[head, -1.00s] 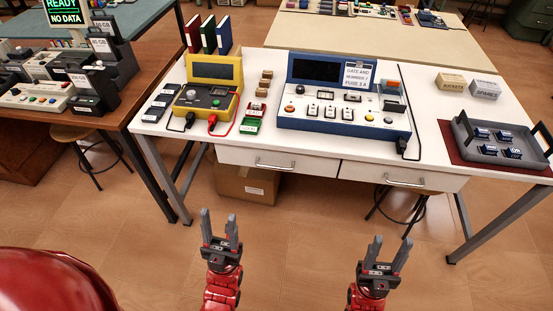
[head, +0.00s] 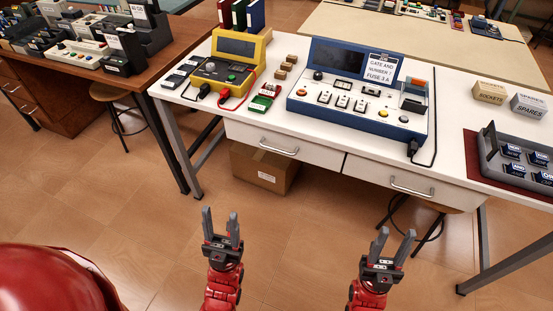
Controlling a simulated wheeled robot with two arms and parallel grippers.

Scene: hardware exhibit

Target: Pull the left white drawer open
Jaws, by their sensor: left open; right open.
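The left white drawer (head: 284,147) is under the front edge of the white table (head: 449,140), with a metal bar handle (head: 278,150). It looks closed. The right white drawer (head: 401,183) sits beside it with its own handle (head: 411,190). My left gripper (head: 220,220) is open and empty, low in the picture, below and to the left of the left drawer's handle. My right gripper (head: 395,243) is open and empty, below the right drawer. Neither gripper touches a drawer.
On the table stand a yellow meter (head: 232,65), a blue console (head: 357,90), and a grey tray (head: 489,152) on a dark red mat. A cardboard box (head: 263,170) and a stool (head: 431,206) are under the table. The floor before the drawers is clear.

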